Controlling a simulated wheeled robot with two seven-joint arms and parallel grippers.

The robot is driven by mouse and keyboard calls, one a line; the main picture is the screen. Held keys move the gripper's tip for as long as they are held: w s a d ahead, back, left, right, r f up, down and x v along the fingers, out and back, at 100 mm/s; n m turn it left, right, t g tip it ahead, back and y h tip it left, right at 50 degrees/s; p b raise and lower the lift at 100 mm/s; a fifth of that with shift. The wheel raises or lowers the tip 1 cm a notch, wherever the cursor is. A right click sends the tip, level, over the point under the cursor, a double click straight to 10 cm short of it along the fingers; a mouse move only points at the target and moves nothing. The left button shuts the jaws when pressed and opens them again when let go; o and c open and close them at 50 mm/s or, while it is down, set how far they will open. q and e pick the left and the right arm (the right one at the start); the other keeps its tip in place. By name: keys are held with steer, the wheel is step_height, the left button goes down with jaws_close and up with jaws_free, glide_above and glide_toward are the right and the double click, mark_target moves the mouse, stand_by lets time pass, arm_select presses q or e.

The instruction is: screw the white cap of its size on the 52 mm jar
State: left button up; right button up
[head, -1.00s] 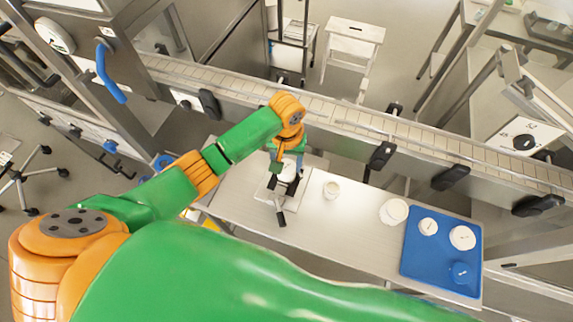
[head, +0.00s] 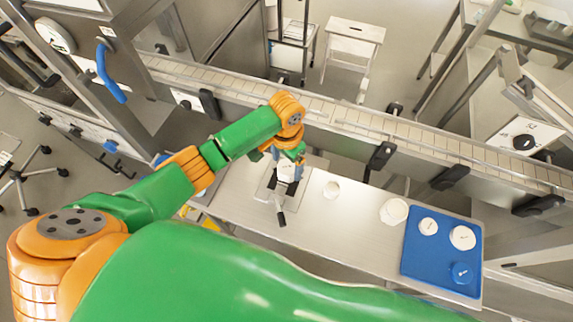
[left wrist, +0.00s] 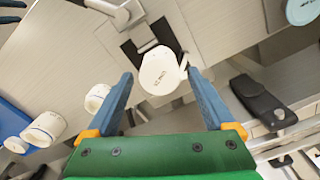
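A white round cap (left wrist: 160,72) with printing on its top sits over the metal clamp fixture (left wrist: 143,36). In the head view the white top (head: 287,172) shows at the fixture. Any jar beneath it is mostly hidden, and I cannot read the size or tell how far the cap is seated. My left gripper (left wrist: 161,75) has its two blue fingers spread on either side of the cap, with gaps visible. In the head view the left gripper (head: 291,158) is just above the cap. My right gripper is not in view.
A small white jar (head: 331,189) and a larger one (head: 393,211) stand to the right on the metal table (head: 350,222). A blue tray (head: 420,265) holds white lids (head: 462,237) and a blue item (head: 461,272). A conveyor (head: 350,117) runs behind the table.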

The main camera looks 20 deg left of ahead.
arm_select(q)
steer(key=n, duration=0.4)
steer(key=shift+n, duration=0.9)
steer(key=shift+d+n, duration=0.1)
steer(key=shift+n, duration=1)
steer(key=n, duration=0.3)
steer(key=shift+n, duration=0.3)
